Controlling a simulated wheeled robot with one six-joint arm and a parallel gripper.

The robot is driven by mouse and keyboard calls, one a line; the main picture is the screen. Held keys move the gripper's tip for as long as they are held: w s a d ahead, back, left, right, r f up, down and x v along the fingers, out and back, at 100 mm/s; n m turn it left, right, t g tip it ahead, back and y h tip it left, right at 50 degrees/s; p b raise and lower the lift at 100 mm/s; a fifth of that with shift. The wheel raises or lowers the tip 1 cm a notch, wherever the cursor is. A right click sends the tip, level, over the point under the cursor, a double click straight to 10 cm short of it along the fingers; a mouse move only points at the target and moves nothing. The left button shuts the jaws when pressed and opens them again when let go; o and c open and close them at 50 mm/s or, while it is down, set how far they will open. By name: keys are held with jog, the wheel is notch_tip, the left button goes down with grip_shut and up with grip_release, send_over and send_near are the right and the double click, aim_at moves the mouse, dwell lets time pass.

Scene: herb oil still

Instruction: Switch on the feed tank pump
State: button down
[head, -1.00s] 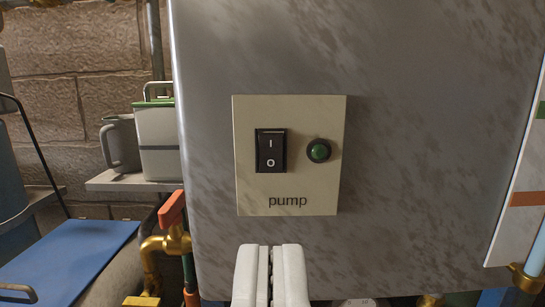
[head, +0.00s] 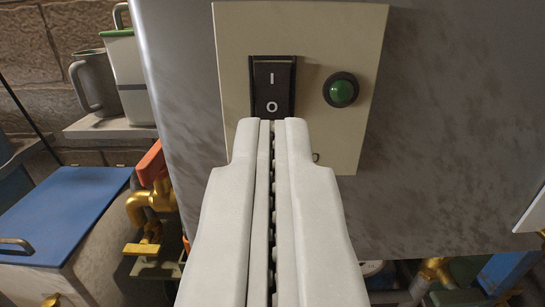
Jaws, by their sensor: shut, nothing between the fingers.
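The pump panel (head: 345,40) is a cream plate on the front of the grey metal tank (head: 450,120). A black rocker switch (head: 272,85) marked I above and O below is on the panel. A round green lamp (head: 341,90) in a black ring is to its right and looks dark green. My gripper (head: 272,123) is shut and empty. Its fingertips point at the panel and overlap the lower edge of the switch in the picture. I cannot tell whether they touch it. The fingers hide most of the "pump" label.
At left, a grey jug (head: 95,82) and a white container with a green lid (head: 126,75) stand on a shelf (head: 105,129). Below are a brass valve with an orange handle (head: 151,164) and a blue-lidded box (head: 65,215). More brass fittings (head: 436,272) are at lower right.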

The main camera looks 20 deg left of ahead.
aim_at(273, 66)
jog(key=x, duration=0.7)
jog(key=shift+w+a, duration=0.1)
jog(key=shift+w, duration=0.15)
